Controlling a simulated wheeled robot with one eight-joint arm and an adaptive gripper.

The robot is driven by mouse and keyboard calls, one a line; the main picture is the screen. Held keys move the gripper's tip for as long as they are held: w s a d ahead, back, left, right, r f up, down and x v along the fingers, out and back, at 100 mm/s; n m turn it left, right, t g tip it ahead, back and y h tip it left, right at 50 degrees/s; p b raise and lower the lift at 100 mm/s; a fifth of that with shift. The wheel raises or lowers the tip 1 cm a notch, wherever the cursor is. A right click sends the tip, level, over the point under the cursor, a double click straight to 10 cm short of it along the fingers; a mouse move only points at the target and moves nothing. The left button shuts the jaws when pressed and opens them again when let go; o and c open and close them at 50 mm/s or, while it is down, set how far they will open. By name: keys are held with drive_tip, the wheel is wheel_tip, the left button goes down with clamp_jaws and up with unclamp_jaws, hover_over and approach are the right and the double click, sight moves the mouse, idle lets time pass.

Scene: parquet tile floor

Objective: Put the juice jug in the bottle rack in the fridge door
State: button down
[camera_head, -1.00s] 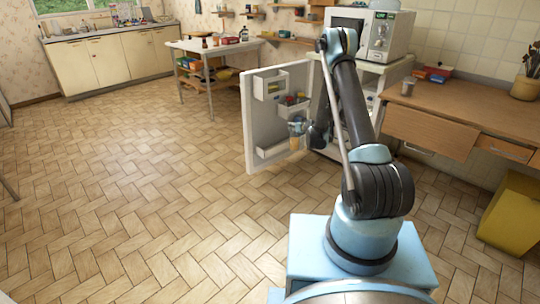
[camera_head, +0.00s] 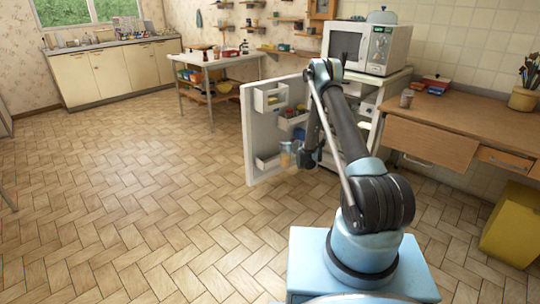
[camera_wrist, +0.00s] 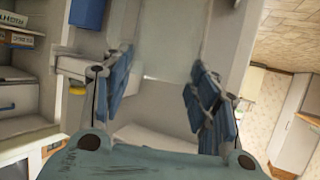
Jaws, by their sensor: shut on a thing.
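The fridge door (camera_head: 251,150) stands open, its inner side towards the right. The low bottle rack (camera_head: 268,163) is on it, partly hidden by the jug. My gripper (camera_head: 298,157) is shut on the juice jug (camera_head: 287,161), bluish above and orange below. The jug is upright beside the rack's right part; I cannot tell whether it touches the rack. In the wrist view my gripper's blue finger pads (camera_wrist: 160,95) stand apart, with pale door parts between them; the jug is hard to make out there.
An upper door bin (camera_head: 270,98) and a middle bin (camera_head: 293,121) sit above the rack. The fridge bears a microwave (camera_head: 365,46). A wooden desk (camera_head: 450,125) stands on the right. The floor (camera_head: 130,190) left of the door is clear.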

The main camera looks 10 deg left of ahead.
drive_tip(key=w+a, duration=1.3)
wheel_tip(320, 180, down, 6)
drive_tip(key=shift+f, duration=0.25)
drive_tip(key=c, duration=0.6)
unclamp_jaws()
drive_tip(key=shift+s, duration=0.1)
drive_tip(key=shift+f, duration=0.1)
